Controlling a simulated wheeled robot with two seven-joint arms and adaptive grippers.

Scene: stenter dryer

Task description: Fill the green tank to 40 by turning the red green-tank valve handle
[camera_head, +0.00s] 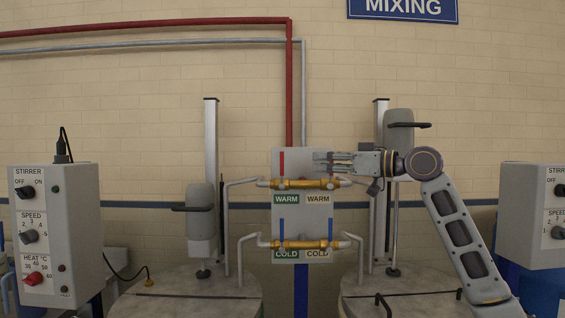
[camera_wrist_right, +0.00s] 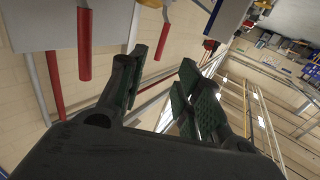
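The red green-tank valve handle (camera_head: 282,162) stands upright above the green WARM label (camera_head: 286,199) on the upper brass valve of the wall panel. My right gripper (camera_head: 323,162) is right of it, over the beige WARM side, with its fingers pointing left. A clear gap separates fingertips and handle. In the right wrist view the gripper (camera_wrist_right: 160,75) is open and empty. That view shows two red bars, one at the left (camera_wrist_right: 84,43) and one beyond the fingertips (camera_wrist_right: 163,35); I cannot tell which handle each is. My left gripper is not in view.
Two blue handles (camera_head: 281,228) (camera_head: 330,228) stand on the lower COLD valve. Pipes (camera_head: 245,182) run from the panel to both tanks. Vertical stirrer posts (camera_head: 211,140) flank the panel. Control boxes (camera_head: 55,235) (camera_head: 532,215) stand at both sides.

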